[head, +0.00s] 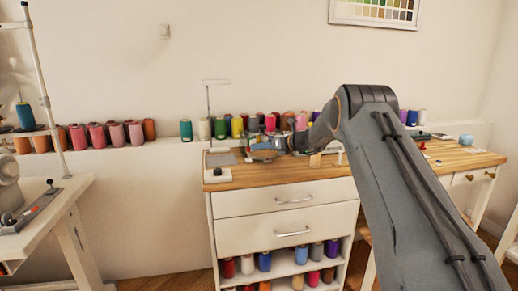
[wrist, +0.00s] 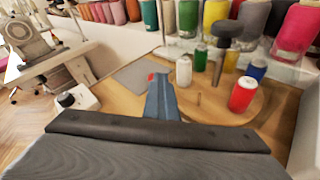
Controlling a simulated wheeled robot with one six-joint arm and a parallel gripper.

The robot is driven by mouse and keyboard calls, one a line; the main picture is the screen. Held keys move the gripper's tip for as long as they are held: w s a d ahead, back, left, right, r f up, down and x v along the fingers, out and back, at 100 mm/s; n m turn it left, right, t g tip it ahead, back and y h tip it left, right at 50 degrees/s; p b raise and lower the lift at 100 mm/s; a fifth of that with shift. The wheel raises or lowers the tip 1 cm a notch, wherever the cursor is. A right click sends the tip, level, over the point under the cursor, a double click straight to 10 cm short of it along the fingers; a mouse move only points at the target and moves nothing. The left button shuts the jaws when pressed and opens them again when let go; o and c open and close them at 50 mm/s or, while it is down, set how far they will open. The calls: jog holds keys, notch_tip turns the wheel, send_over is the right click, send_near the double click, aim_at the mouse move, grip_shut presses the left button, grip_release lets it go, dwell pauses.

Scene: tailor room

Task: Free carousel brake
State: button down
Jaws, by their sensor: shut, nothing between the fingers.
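In the wrist view, a round wooden carousel (wrist: 210,112) carries small spools and a bare peg. A white box with a black knob (wrist: 67,99) stands left of it; it also shows at the table's left front in the head view (head: 217,173). I cannot tell which part is the brake. My gripper (wrist: 158,78), with blue fingers, is shut and empty. It appears over the table between the white box and the carousel. In the head view, my gripper (head: 254,151) points left, and my arm hides part of the tabletop.
The wooden-topped table (head: 320,168) has drawers and a shelf of spools below. Large spools (head: 221,127) line the wall ledge behind. A sewing machine (wrist: 32,42) stands on another table at left. A grey sheet (wrist: 132,74) lies flat.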

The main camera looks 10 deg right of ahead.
jog(key=shift+w+a+r, duration=0.1)
jog(key=shift+w+a, duration=0.15)
jog(key=shift+a, duration=0.3)
jog(key=shift+w+b, duration=0.1)
jog(key=shift+b, duration=0.25)
jog(key=shift+a, duration=0.35)
jog(key=shift+d, duration=0.3)
jog(key=shift+d+r, duration=0.2)
jog(key=shift+d, duration=0.1)
jog(key=s+d+r+p, duration=0.1)
jog(key=s+d+r, duration=0.4)
jog(key=d+r, duration=0.2)
jog(key=shift+s+d+r, duration=0.2)
jog(key=shift+s+d, duration=0.1)
jog(key=shift+d, duration=0.85)
